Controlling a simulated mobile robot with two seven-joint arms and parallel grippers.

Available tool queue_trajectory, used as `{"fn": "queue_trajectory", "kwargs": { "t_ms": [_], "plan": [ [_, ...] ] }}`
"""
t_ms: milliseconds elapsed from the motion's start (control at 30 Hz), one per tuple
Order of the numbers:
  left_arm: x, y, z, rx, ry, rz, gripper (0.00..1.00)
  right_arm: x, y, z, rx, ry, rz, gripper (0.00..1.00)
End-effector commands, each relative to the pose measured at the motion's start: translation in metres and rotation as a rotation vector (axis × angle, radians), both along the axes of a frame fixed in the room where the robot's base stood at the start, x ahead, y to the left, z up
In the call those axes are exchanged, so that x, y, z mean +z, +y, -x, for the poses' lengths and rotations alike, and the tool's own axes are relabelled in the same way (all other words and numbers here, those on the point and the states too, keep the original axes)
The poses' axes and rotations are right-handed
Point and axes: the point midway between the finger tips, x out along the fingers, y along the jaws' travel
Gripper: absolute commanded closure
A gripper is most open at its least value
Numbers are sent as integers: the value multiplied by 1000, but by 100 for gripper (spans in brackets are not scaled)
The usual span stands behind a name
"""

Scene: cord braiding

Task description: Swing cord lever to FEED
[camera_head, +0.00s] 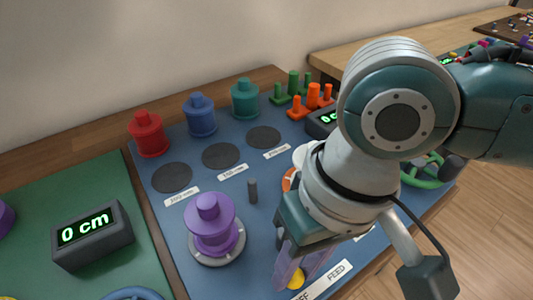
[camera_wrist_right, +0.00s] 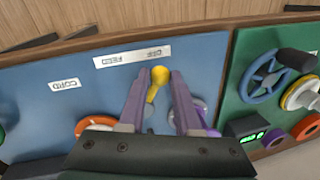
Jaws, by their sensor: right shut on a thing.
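The yellow cord lever (camera_head: 297,279) stands at the front edge of the blue board, partly hidden behind my right gripper. In the right wrist view the yellow lever (camera_wrist_right: 158,82) sits between the two purple fingers, its knob beside the OFF end of the label. The OFF/FEED label (camera_head: 325,280) lies in front of the lever; it also shows upside down in the right wrist view (camera_wrist_right: 132,56). My right gripper (camera_head: 300,272) reaches down at the lever and is shut on it. My left gripper is out of view.
A purple spool (camera_head: 211,232) stands left of the gripper, with a grey peg (camera_head: 252,190) behind it. Red (camera_head: 148,135), blue (camera_head: 200,117) and teal (camera_head: 245,98) spools stand at the back. A display box (camera_head: 92,236) reads 0 cm on the green board.

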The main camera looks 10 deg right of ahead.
Motion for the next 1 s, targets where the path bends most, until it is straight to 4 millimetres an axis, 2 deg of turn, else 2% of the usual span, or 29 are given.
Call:
{"fn": "queue_trajectory", "kwargs": {
  "t_ms": [467, 667, 1000],
  "plan": [
    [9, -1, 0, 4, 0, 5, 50, 2, -4, 0, 61, 0, 1, 100],
    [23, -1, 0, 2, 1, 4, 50, 4, -11, 1, 188, 3, 3, 100],
    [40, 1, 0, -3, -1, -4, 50, 2, -26, -3, 503, 3, 1, 100]
  ]
}}
